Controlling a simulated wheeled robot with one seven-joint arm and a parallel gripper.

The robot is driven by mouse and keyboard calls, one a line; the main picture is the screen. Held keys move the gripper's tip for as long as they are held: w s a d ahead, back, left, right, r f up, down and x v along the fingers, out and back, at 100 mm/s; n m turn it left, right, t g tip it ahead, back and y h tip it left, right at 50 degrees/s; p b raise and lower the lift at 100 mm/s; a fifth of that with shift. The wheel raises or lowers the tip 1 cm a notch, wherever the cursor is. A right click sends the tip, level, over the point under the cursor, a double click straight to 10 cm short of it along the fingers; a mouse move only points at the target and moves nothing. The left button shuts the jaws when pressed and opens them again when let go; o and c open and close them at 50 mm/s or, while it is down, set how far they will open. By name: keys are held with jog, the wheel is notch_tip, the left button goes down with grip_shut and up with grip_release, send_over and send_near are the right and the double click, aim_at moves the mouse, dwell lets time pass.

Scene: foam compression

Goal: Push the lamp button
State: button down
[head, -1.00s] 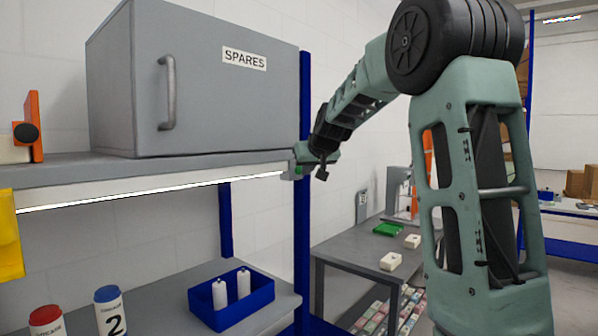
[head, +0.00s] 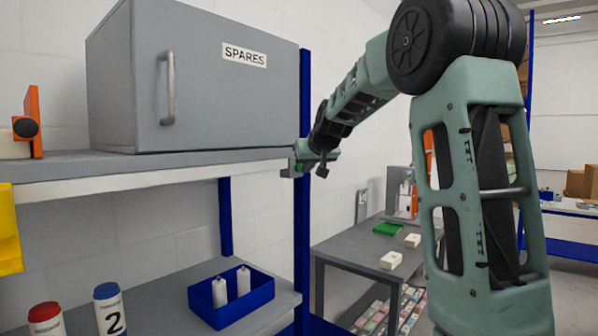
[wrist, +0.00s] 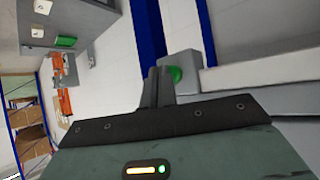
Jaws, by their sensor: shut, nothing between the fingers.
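The lamp button is a green round knob (head: 299,168) on a small grey box (head: 291,160) at the right end of the upper shelf, beside the blue post. In the wrist view the green button (wrist: 174,75) shows on the grey box (wrist: 184,63), just right of my fingertips. My gripper (head: 305,161) is shut and empty, at the button's right side in the head view. In the wrist view my gripper (wrist: 158,73) overlaps the button's left edge; I cannot tell whether they touch. The lamp strip (head: 160,178) under the upper shelf is dark.
A grey SPARES cabinet (head: 230,95) stands on the upper shelf (head: 60,168). A blue post (head: 303,215) stands close to my gripper. Below are a blue bin (head: 232,312) with white bottles and two lidded containers. A grey table (head: 345,250) stands to the right.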

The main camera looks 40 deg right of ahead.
jog(key=s+b, duration=0.4)
jog(key=s, duration=0.2)
jog(key=shift+d+b, duration=0.25)
jog(key=shift+b, duration=0.05)
jog(key=shift+a, duration=0.1)
dwell(0.5)
